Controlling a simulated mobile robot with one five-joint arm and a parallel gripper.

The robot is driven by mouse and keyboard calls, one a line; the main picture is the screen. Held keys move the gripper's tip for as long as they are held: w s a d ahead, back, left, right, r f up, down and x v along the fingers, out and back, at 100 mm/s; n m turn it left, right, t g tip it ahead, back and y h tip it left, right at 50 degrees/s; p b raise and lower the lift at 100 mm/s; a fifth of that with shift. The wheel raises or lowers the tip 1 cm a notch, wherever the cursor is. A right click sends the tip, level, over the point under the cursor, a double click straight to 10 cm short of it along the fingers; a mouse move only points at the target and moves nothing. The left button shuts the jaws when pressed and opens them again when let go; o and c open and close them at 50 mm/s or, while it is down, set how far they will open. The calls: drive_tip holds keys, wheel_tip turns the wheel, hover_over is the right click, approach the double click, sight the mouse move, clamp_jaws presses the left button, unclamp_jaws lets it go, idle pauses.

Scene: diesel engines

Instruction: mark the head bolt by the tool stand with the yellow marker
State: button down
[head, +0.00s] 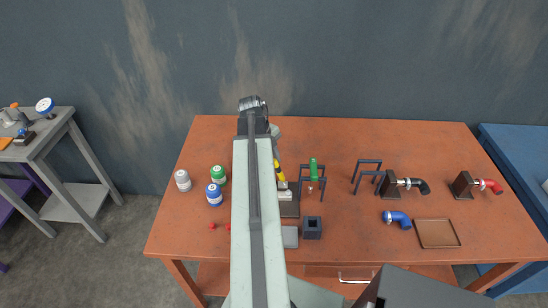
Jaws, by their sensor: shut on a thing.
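My gripper (277,160) shows only in part beside my arm, which hides much of the table's middle. It is shut on the yellow marker (279,173), whose lower end points down. Just below the marker is a grey and dark block (289,200), partly hidden by my arm. It looks like the engine head; single head bolts are too small to make out. I cannot tell whether the marker tip touches it. A dark frame stand (322,187) with a green-handled tool (313,170) stands right of the block.
White, green and blue jars (215,194) stand left of my arm. A dark square holder (312,228) is in front of the block.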

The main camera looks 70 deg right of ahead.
drive_tip(key=shift+r, duration=0.1)
drive_tip(key=shift+r+p, duration=0.75)
drive_tip(key=shift+p, duration=0.1)
wheel_tip(320, 180, up, 5)
drive_tip(key=p, duration=0.5)
drive_tip(key=shift+r, duration=0.1)
